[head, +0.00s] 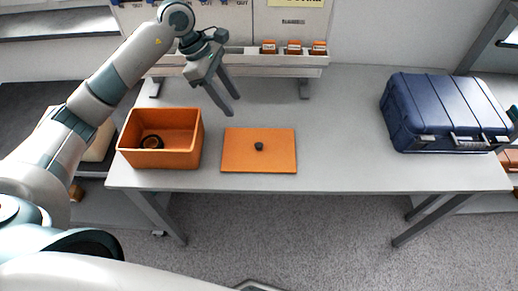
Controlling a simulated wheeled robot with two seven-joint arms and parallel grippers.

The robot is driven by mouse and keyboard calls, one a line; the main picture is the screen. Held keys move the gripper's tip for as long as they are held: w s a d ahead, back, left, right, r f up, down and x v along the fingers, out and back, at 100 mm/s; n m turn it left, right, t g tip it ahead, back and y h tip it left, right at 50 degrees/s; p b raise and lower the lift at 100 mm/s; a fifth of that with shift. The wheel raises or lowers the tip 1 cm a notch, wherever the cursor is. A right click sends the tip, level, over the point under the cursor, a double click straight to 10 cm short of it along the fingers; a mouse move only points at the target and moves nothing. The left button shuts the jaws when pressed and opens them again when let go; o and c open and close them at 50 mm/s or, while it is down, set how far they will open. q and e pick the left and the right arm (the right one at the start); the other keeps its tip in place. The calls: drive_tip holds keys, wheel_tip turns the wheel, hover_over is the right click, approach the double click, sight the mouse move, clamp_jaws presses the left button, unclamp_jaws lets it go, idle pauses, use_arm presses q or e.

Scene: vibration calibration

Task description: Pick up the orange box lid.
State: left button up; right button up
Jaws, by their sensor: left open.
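The orange box lid (245,160) lies flat on the grey table, a flat orange panel with a small dark knob (259,146) at its middle. The open orange box (157,158) stands to its left, with a dark ring-shaped object (152,142) inside. My left gripper (231,108) is open and empty, with its fingers pointing down above the table, behind and to the left of the knob. It looks apart from the lid. My right gripper is not in view.
The grey table (340,130) has free room right of the lid. A dark blue case (435,105) stands at the right end. A raised rack (285,61) at the back holds several small orange-brown containers (293,48). Shelving stands at both sides.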

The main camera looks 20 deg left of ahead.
use_arm(q)
drive_tip(key=p, duration=0.5)
approach(259, 148)
drive_tip(key=shift+w+d+f, duration=0.1)
drive_tip(key=shift+w+f, duration=0.55)
drive_tip(key=shift+w, duration=0.25)
drive_tip(key=shift+d+f, duration=0.2)
drive_tip(key=shift+f, duration=0.55)
